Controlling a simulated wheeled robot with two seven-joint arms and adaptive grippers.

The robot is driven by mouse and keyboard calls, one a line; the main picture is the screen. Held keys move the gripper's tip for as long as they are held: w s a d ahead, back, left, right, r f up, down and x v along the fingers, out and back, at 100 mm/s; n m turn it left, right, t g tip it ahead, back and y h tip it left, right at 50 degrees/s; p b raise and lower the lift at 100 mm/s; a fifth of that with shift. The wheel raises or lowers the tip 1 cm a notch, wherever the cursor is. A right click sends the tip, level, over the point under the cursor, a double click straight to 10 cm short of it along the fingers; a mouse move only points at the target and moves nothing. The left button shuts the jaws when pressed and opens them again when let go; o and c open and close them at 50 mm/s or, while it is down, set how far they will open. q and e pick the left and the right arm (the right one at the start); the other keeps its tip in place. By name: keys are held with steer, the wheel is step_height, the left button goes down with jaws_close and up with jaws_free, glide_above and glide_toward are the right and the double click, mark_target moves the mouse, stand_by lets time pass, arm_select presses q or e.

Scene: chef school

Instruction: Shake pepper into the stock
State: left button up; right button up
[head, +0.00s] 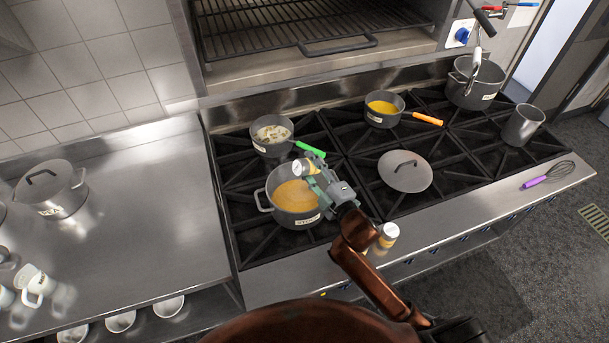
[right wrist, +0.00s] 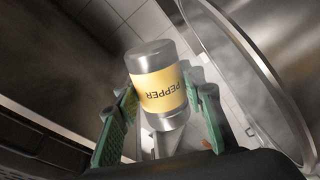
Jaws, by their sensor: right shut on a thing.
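The pepper shaker (head: 304,167) is a small metal cylinder with a yellow label. My right gripper (head: 317,172) is shut on it and holds it above the right rim side of the stock pot. In the right wrist view the shaker (right wrist: 160,92) sits between the green fingers of the gripper (right wrist: 161,105), with its "PEPPER" label upside down. The stock pot (head: 299,218) is grey with a label on its front and holds orange-brown liquid. It stands on the front left of the stove. My left gripper is not in view.
A green-handled pan (head: 272,149) and an orange-handled pan (head: 383,122) stand behind on the stove. A lid (head: 405,172) lies right of the stock pot. A second yellow-labelled shaker (head: 388,232) stands on the stove's front ledge. A whisk (head: 549,175) lies further right.

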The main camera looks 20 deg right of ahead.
steer(key=shift+d+r+n, duration=0.25)
steer(key=shift+r+n, duration=0.1)
steer(key=shift+n, duration=0.75)
steer(key=r+n+p, duration=0.1)
steer(key=n, duration=0.1)
steer(key=r+n+p, duration=0.1)
steer(key=n+p, duration=0.1)
steer(key=r+n+p, duration=0.1)
steer(key=n, duration=0.1)
steer(key=shift+a+r+p, duration=0.15)
steer(key=shift+a+p, duration=0.05)
steer(key=shift+p, duration=0.1)
steer(key=shift+r+n+p, duration=0.15)
steer(key=shift+n+p, duration=0.45)
steer(key=shift+n, duration=0.6)
